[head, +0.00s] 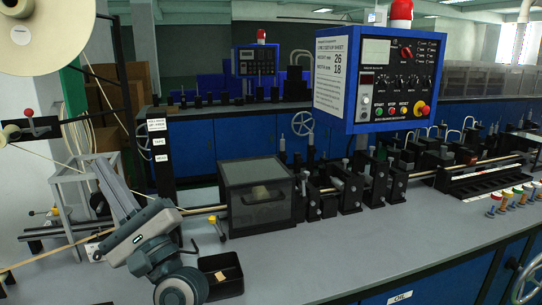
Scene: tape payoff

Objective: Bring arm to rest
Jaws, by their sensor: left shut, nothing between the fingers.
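My left arm shows in the lower left of the head view, above the grey bench (350,240). Its gripper (101,167) points up and to the left, over the left end of the bench. The fingers look shut with nothing between them. A metal stand (60,195) and tape lines lie close behind the fingers; whether anything touches cannot be told. My right arm and gripper are not in view.
A black tray (232,287) with a small tan piece sits right of my left arm. A dark lidded box (258,205) stands behind it. A blue control panel (375,75) hangs above the machine line. A tape reel (30,30) is upper left. The front middle bench is clear.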

